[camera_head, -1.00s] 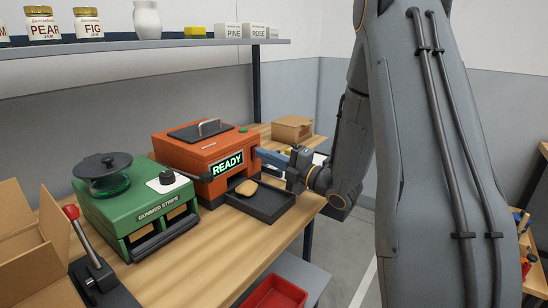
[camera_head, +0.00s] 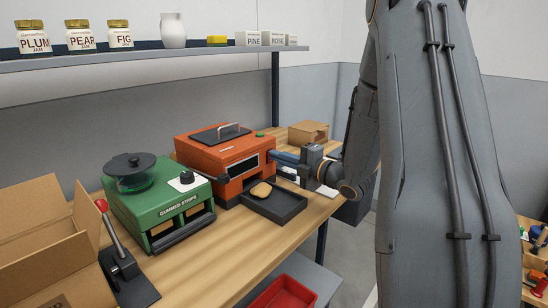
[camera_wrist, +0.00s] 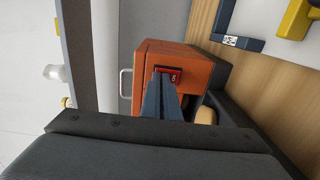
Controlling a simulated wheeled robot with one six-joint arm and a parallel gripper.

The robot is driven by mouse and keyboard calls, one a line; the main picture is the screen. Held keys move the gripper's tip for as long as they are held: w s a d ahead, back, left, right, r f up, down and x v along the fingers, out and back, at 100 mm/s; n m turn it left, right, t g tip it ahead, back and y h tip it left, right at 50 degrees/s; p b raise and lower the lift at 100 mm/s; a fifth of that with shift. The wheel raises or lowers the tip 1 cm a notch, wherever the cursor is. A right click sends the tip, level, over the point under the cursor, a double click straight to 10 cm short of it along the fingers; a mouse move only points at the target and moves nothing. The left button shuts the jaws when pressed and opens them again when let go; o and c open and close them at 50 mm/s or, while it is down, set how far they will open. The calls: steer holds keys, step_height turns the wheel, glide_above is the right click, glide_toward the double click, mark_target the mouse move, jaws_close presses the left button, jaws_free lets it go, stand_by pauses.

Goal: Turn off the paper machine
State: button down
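An orange machine (camera_head: 222,163) with a lid handle and front display window (camera_head: 242,167) stands on the bench. The window is dark, with no lettering. In the wrist view, a red rocker switch (camera_wrist: 168,74) sits on the side of the orange machine (camera_wrist: 150,55). My gripper (camera_head: 277,156) reaches that side from the right. In the wrist view, its blue fingers (camera_wrist: 161,82) are together, with tips at the switch; they partly hide it, and I cannot tell whether they touch. A green machine (camera_head: 160,208) marked GUMMED STRIPS stands to the left.
A dark tray (camera_head: 291,209) holding a tan piece (camera_head: 261,189) lies before the orange machine. A lever with a red knob (camera_head: 101,205) and an open cardboard box (camera_head: 45,235) are at left. A small carton (camera_head: 308,132) stands behind my gripper. A shelf (camera_head: 150,48) runs above.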

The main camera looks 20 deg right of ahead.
steer(key=b+v, duration=0.1)
steer(key=v, duration=1.3)
steer(key=shift+r, duration=0.35)
